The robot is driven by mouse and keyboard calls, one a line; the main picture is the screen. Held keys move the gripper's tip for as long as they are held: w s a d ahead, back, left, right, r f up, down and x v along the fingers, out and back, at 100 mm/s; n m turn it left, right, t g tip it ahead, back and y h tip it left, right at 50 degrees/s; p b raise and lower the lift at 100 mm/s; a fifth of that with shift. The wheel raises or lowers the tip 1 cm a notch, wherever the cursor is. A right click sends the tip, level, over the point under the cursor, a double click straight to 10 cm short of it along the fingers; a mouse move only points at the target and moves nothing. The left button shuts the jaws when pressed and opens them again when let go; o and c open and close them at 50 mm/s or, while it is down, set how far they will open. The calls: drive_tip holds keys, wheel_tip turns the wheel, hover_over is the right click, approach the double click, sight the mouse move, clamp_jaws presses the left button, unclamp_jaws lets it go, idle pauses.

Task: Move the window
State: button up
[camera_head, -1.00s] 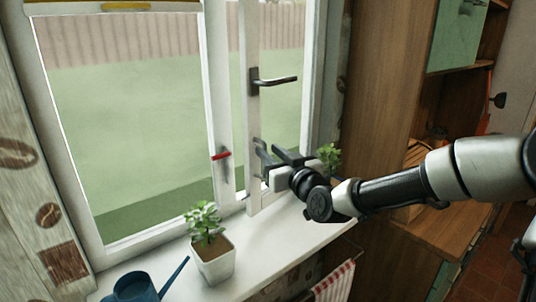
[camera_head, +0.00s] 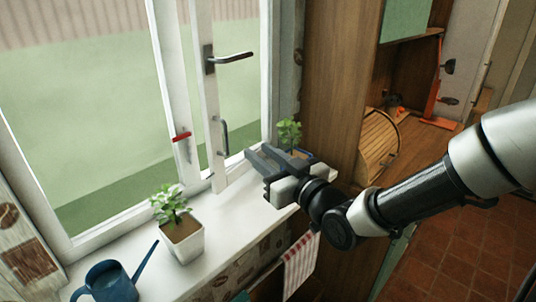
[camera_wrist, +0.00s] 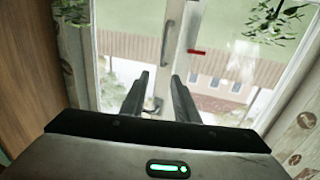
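The white-framed window (camera_head: 208,110) stands above the sill in the head view. Its right sash carries a dark lever handle (camera_head: 230,57) and, lower down, a grey pull handle (camera_head: 224,137). A red piece (camera_head: 182,136) sits on the neighbouring upright. My gripper (camera_head: 256,162) is over the sill, right of and below the pull handle, apart from it. In the wrist view, its two fingers are spread with nothing between them. There the pull handle (camera_wrist: 167,45) shows beyond the fingertips, in an upside-down view. I cannot tell whether the sash is fully shut.
A potted plant (camera_head: 183,235) and a blue watering can (camera_head: 112,281) stand on the sill (camera_head: 225,235) to the left. Another plant (camera_head: 289,132) is behind my gripper. A wooden cabinet (camera_head: 340,90) stands to the right. A striped towel (camera_head: 300,262) hangs below the sill.

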drive_tip(key=shift+b+v, duration=1.15)
drive_tip(key=shift+b, duration=0.15)
drive_tip(key=shift+a+f, duration=0.1)
drive_tip(key=shift+f, duration=0.1)
